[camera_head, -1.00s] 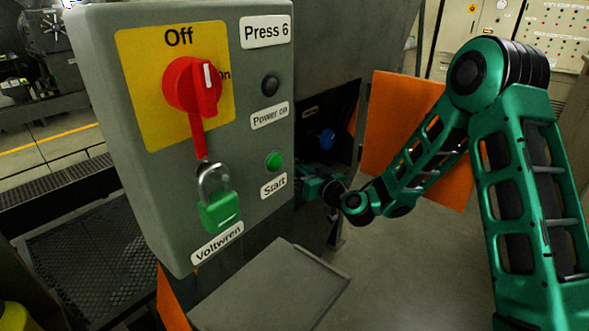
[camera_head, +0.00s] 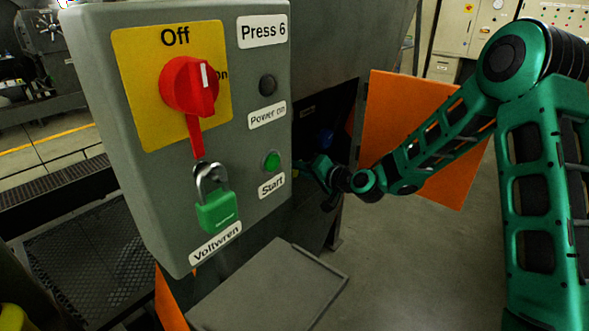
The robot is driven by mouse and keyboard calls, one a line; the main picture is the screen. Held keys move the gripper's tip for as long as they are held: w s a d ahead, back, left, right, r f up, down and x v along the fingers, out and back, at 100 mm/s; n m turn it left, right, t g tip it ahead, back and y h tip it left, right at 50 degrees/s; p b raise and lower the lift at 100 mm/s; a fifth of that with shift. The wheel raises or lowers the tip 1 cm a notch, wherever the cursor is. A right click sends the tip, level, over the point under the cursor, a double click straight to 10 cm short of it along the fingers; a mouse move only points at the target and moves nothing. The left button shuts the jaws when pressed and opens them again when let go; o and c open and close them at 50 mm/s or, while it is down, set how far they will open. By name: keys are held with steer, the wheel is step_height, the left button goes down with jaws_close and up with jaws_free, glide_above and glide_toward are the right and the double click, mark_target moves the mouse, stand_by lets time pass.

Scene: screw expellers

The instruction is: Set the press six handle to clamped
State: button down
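The Press 6 control box (camera_head: 130,210) fills the left middle, with its "Press 6" label (camera_head: 262,30) at the top right. Behind the box's right edge is a dark recess in the machine. A small blue part (camera_head: 326,137) shows there, probably the handle's grip; its shape and clamp position cannot be read. My gripper (camera_head: 312,170) reaches into this recess from the right, just below and in front of the blue part. Its fingertips are partly hidden by the box edge and shadow. I cannot tell whether it touches the blue part.
A red rotary switch (camera_head: 188,87) with a green padlock (camera_head: 217,211) below it is on the box, beside a green start button (camera_head: 271,161). An orange panel (camera_head: 400,115) stands behind my arm. A grey plate (camera_head: 270,285) juts out below. The floor at right is open.

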steer(key=m, duration=0.1)
steer(key=f+m+g, duration=0.1)
steer(key=m, duration=0.2)
steer(key=shift+d+f+y, duration=0.3)
steer(key=shift+d+y, duration=0.05)
steer(key=shift+y, duration=0.05)
steer(key=shift+g, duration=0.3)
steer(key=c, duration=1.7)
jaws_free()
steer(key=shift+c, duration=0.2)
steer(key=shift+a+r, duration=0.15)
steer(key=shift+r, duration=0.05)
steer(key=v, duration=1)
steer(key=shift+d, duration=0.4)
steer(key=shift+s+f, duration=0.1)
